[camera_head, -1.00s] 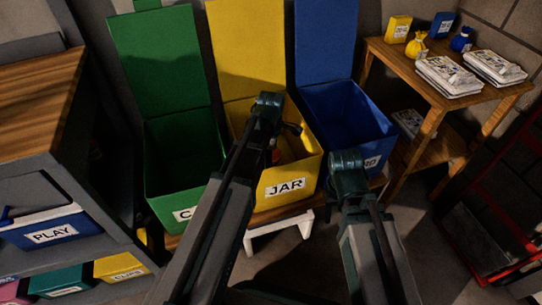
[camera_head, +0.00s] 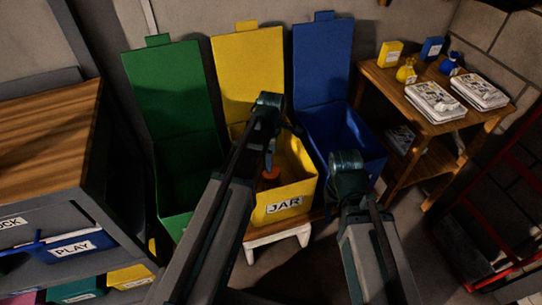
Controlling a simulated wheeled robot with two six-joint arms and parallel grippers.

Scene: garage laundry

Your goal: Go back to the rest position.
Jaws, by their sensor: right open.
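My two arms rise from the bottom edge in the head view. My right arm ends at a dark green rounded end (camera_head: 348,165) in front of the blue bin. The right gripper is open, but its fingertips are hard to make out there. I see nothing held.
A green bin (camera_head: 178,190), a yellow bin (camera_head: 284,206) labelled JAR with an orange item (camera_head: 268,178) inside, and a blue bin (camera_head: 345,140) stand open ahead. A wooden table (camera_head: 435,122) is right, a wood-topped cabinet (camera_head: 45,120) left, a red frame (camera_head: 500,215) far right.

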